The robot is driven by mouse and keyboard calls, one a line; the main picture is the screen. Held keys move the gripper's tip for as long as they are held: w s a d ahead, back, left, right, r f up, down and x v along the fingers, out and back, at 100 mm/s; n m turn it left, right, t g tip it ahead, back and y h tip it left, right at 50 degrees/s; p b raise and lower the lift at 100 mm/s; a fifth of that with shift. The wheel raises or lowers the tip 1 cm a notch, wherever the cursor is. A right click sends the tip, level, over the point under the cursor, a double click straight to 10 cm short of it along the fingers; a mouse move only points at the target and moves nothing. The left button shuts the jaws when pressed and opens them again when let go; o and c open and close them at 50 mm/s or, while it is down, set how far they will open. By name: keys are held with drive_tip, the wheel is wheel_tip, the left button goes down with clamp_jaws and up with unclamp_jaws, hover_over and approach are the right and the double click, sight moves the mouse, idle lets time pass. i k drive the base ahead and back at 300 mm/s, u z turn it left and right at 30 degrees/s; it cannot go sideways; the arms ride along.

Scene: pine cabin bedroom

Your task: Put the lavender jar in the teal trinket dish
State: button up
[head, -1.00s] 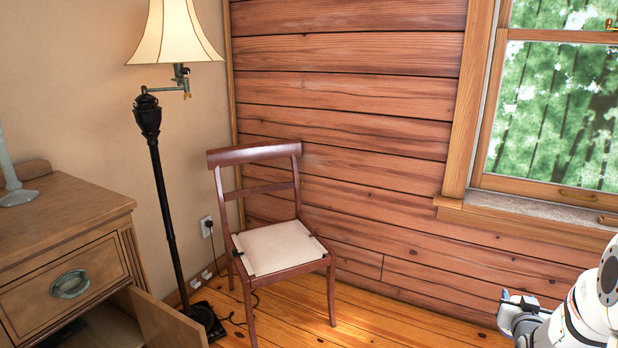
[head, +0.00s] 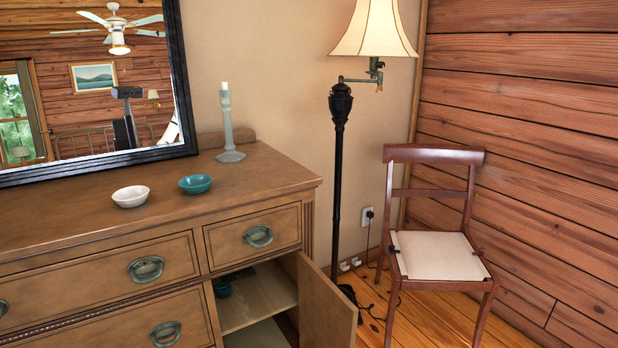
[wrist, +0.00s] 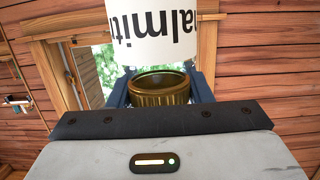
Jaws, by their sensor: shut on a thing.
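The teal trinket dish (head: 195,184) sits on top of the wooden dresser, right of a white bowl, and looks empty. In the wrist view my gripper (wrist: 160,90) is shut on a jar (wrist: 160,40) with a white label and upside-down dark lettering. The jar's ridged bronze-coloured end (wrist: 158,88) lies between the dark blue fingers. I see no lavender colour on it; the top of the picture cuts off its far part. My gripper and the jar are not in the head view.
The white bowl (head: 130,197) and a pale candlestick (head: 228,130) stand on the dresser (head: 90,230), with a mirror (head: 90,80) behind. An open cabinet door (head: 327,308) juts out at the dresser's right. A floor lamp (head: 340,150) and a chair (head: 438,255) stand farther right.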

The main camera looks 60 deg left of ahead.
sight(196, 187)
drive_tip(key=k, duration=1.15)
